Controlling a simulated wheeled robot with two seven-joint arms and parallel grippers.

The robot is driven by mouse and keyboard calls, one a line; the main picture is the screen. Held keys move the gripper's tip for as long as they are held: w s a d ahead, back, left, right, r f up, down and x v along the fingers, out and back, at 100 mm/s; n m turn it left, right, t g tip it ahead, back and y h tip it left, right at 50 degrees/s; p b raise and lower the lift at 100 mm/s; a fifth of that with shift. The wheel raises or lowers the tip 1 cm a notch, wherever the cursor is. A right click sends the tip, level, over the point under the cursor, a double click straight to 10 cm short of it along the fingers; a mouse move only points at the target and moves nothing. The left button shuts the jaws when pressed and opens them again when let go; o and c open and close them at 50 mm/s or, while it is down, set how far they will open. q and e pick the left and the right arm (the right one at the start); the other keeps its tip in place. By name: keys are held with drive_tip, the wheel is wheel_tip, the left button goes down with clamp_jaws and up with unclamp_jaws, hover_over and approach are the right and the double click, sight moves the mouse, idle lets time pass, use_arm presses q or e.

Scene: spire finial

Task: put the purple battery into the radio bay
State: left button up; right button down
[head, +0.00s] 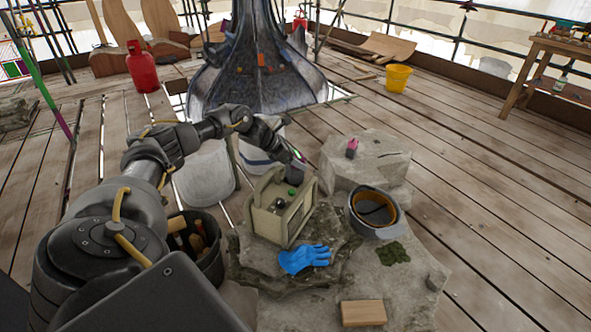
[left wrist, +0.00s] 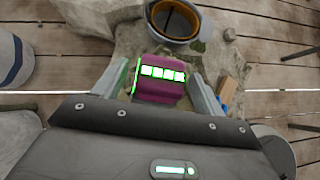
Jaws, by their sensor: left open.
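The olive-beige radio (head: 283,213) stands upright on a stone slab in the head view, with dark knobs on its front. My left gripper (head: 298,170) is just above and behind its top right side. In the left wrist view the purple battery (left wrist: 160,90), with a row of lit green-white bars, lies between the two spread fingers of my left gripper (left wrist: 162,82). The jaws are open around it. The battery's lower end and the radio bay are hidden, so I cannot tell how deep it sits. My right gripper is not in view.
A blue glove (head: 303,258) lies before the radio. A grey round container with an orange-brown rim (head: 392,226) stands to its right. A small pink-and-dark item (head: 352,147) stands on the stone block behind. A wooden block (head: 363,312) lies in front. Buckets stand left.

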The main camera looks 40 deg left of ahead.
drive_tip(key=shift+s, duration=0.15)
use_arm(q)
drive_tip(key=shift+c, duration=0.8)
drive_tip(key=c, duration=1.2)
drive_tip(key=shift+o, duration=0.2)
drive_tip(key=shift+r, duration=0.1)
